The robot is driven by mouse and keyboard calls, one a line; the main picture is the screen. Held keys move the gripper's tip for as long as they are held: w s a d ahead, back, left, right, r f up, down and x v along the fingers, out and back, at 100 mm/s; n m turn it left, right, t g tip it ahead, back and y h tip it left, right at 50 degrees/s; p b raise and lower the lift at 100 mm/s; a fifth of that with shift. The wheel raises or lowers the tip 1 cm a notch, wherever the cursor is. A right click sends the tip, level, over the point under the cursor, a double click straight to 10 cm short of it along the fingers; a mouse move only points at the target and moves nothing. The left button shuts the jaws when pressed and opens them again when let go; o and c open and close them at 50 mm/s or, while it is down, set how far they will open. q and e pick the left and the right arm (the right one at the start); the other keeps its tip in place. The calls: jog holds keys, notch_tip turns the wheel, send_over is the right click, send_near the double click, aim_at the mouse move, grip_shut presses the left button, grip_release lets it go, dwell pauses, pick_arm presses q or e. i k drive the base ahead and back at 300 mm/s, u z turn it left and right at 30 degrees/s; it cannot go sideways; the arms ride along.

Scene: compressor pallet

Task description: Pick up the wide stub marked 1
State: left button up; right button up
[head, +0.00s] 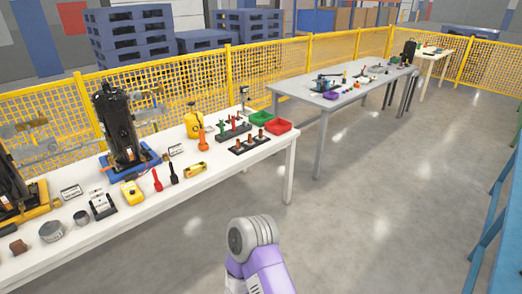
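A white table (150,225) runs along the left. Near its right end a dark rack (237,152) holds a few short copper-brown stubs (261,134). Behind it, another dark rack holds upright red and green pieces (233,123). The pieces are too small for me to read any number, so I cannot tell which is the wide stub marked 1. A purple and grey part of my own arm shows at the bottom centre, apart from the table. Neither of my grippers is in view.
A green bin (260,118) and a red bin (278,126) stand by the racks. Two dark machines, one on a blue base (135,160), stand farther left. A grey table (310,91) stands behind, with yellow mesh fencing (290,60). The floor (390,200) at right is clear.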

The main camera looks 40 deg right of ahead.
aim_at(250, 142)
jog(key=z, duration=0.7)
jog(key=i, duration=0.7)
jog(key=z, duration=0.75)
jog(key=i, duration=0.85)
jog(key=z, duration=0.05)
